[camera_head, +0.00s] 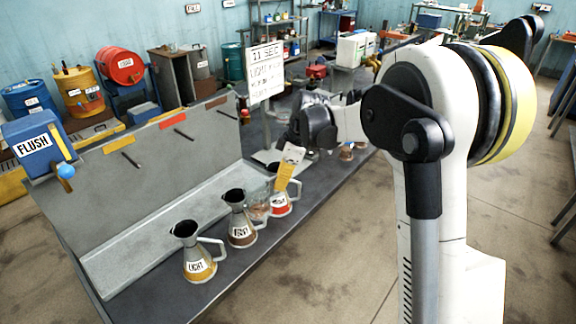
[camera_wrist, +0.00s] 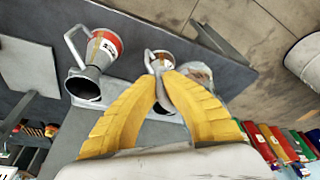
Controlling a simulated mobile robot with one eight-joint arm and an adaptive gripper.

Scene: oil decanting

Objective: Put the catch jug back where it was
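The clear catch jug (camera_head: 258,207), with brownish contents, is between the brown-labelled jug (camera_head: 240,230) and the red-labelled jug (camera_head: 280,204) at the bench's front side. It looks upright; whether its base touches the bench I cannot tell. My gripper (camera_head: 281,186) points down at it. In the wrist view the yellow fingertips (camera_wrist: 160,84) come close together on the pale handle of the catch jug (camera_wrist: 196,72). The fingers hide part of the jug. The red-labelled jug (camera_wrist: 101,50) stands close to the left in that view. A yellow-labelled jug (camera_head: 199,262) stands nearer the camera.
A sloped grey panel with a trough (camera_head: 170,225) runs along the back of the bench (camera_head: 215,283). A written sign (camera_head: 266,73) stands behind my gripper. A blue FLUSH container (camera_head: 40,143) is at the left. Small glass vessels (camera_head: 346,152) sit farther right.

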